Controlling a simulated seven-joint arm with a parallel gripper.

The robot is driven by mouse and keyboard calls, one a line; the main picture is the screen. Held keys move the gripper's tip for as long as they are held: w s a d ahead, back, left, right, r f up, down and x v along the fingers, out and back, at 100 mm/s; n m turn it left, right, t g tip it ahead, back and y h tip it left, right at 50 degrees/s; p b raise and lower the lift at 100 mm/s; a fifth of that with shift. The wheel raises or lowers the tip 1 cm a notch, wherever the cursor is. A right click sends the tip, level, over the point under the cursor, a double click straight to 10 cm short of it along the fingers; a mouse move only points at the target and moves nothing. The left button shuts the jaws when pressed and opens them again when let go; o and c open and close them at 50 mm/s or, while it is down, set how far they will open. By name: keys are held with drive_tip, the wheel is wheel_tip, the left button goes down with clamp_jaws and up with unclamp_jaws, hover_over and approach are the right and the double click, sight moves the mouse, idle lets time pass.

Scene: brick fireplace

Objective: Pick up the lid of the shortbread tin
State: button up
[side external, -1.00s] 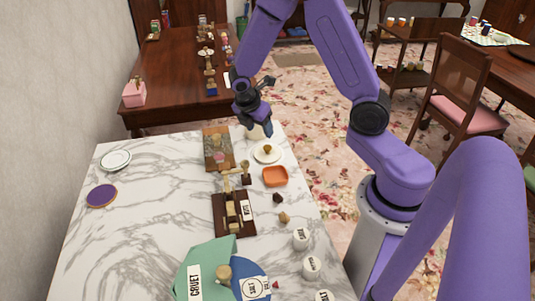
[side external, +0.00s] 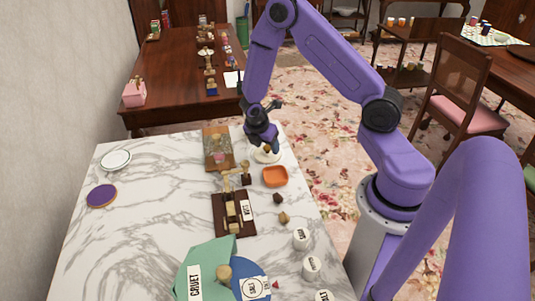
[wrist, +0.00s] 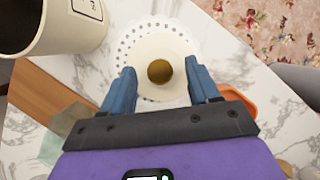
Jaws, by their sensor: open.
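A pale round lid-like disc (wrist: 165,88) with a brown-gold round knob (wrist: 159,71) lies on a white perforated plate (wrist: 122,52) in the wrist view. In the side view the plate (side external: 262,158) is at the far right of the marble table, partly hidden by my gripper. My gripper (side external: 268,147) points down over it. In the wrist view my gripper (wrist: 159,68) is open, one blue finger on each side of the knob; I cannot tell whether they touch it. A cream canister (wrist: 60,30) with a dark rim stands at upper left; its label is unreadable.
A wooden board (side external: 217,148) and a dark rack (side external: 230,222) lie to the left. White labelled pots (side external: 301,238) line the right edge.

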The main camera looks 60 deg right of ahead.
drive_tip(key=shift+d+f, duration=0.1)
drive_tip(key=shift+f, duration=0.15)
drive_tip(key=shift+c, duration=0.3)
drive_tip(key=c, duration=1.1)
drive_tip(key=shift+o, duration=0.2)
drive_tip(key=shift+r, duration=0.15)
